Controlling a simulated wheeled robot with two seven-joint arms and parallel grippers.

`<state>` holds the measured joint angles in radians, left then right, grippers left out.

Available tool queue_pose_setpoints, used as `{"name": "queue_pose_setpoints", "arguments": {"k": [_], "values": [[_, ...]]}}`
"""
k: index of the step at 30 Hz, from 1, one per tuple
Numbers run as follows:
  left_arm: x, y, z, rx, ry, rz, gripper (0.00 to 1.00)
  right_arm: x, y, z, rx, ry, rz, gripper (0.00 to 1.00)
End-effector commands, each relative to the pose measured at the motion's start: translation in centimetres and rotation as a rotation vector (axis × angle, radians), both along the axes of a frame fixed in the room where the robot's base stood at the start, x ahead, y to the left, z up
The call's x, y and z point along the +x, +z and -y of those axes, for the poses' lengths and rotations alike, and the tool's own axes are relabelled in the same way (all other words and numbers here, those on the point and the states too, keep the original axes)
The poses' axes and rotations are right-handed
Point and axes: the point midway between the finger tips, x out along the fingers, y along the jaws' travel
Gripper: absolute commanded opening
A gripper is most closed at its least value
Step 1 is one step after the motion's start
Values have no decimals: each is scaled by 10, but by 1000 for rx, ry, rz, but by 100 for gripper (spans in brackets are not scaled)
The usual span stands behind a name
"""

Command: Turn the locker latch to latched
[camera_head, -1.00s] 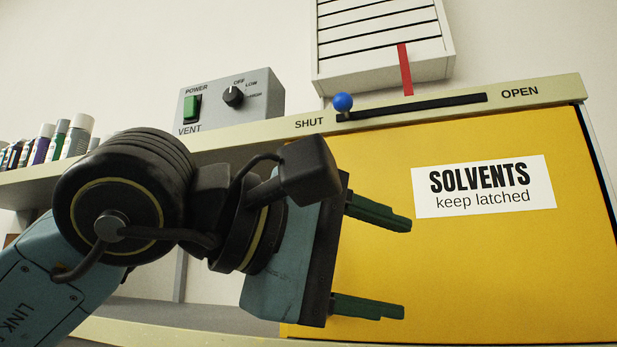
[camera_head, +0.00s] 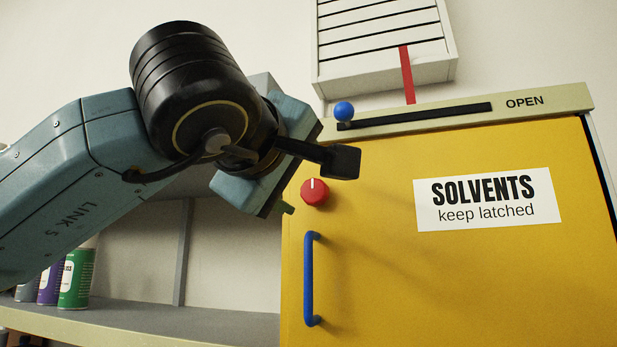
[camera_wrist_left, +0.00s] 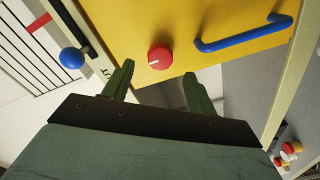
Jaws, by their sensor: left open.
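The locker latch is a round red knob (camera_head: 314,191) on the yellow locker door (camera_head: 380,270), above the blue handle (camera_head: 309,280). Its white mark points about straight up in the head view. The knob also shows in the left wrist view (camera_wrist_left: 160,57), just beyond the fingertips and roughly between them. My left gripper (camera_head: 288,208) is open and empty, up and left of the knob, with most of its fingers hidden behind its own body. Both green fingers show apart in the left wrist view (camera_wrist_left: 158,70). I cannot tell whether they touch the knob. My right gripper is not in view.
A slider with a blue ball (camera_head: 344,111) sits in a slot above the door, at the left end. A white vent (camera_head: 385,45) hangs above it. A "SOLVENTS keep latched" label (camera_head: 488,199) is on the door.

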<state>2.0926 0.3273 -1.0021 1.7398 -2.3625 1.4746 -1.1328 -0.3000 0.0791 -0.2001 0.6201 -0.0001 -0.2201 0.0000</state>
Motion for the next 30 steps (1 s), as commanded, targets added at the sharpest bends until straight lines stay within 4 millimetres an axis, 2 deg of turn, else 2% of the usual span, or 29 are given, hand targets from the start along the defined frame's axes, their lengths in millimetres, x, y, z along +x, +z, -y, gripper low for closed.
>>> {"name": "queue_pose_setpoints", "arguments": {"k": [3,9,20,30], "values": [[21,1,7,0,0,-4,57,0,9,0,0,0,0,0],[39,0,13,0,-1,-2,57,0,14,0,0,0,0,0],[43,0,14,0,-1,0,56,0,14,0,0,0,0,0],[43,0,14,-1,-1,0,13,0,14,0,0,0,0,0]]}}
